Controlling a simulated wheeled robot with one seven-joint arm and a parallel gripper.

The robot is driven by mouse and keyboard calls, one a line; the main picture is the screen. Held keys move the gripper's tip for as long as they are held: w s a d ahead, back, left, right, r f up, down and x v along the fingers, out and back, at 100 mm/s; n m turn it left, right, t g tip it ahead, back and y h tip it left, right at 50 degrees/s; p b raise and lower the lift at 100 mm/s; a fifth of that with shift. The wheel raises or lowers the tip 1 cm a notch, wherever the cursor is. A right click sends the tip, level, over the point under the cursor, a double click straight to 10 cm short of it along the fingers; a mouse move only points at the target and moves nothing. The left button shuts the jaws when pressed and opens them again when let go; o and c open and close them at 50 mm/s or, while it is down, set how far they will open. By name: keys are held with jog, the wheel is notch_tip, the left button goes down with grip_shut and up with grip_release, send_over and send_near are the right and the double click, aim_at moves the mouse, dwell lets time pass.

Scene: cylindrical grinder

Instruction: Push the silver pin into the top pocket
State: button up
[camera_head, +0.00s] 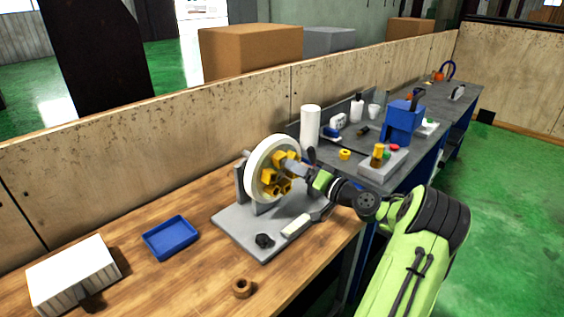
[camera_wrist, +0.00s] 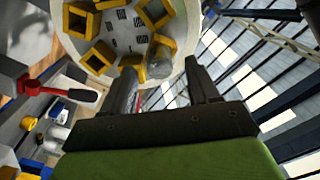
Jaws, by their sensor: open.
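A white upright disc (camera_head: 256,169) carries several yellow pockets (camera_head: 267,177) on its face. My gripper (camera_head: 303,170) is at the disc's right side, close to its face. In the wrist view my gripper (camera_wrist: 159,68) is open, with its two dark fingers spread apart. A silver pin (camera_wrist: 158,62) shows beyond the fingertips, at a pocket near the disc's edge. I cannot tell how deep it sits there. In the head view a silver-grey piece (camera_head: 290,167) shows between the yellow pockets and my gripper, partly hidden.
The disc's stand has a grey base (camera_head: 235,222) on the wooden table. A black knob (camera_head: 264,240) and a white-handled lever (camera_head: 297,225) are on it. A blue tray (camera_head: 170,238), a ribbed white box (camera_head: 73,274) and a brown ring (camera_head: 242,287) lie nearby.

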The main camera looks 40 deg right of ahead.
jog(key=s+d, duration=0.1)
jog(key=s, duration=1.2)
jog(key=shift+s, duration=0.3)
jog(key=shift+w, duration=0.1)
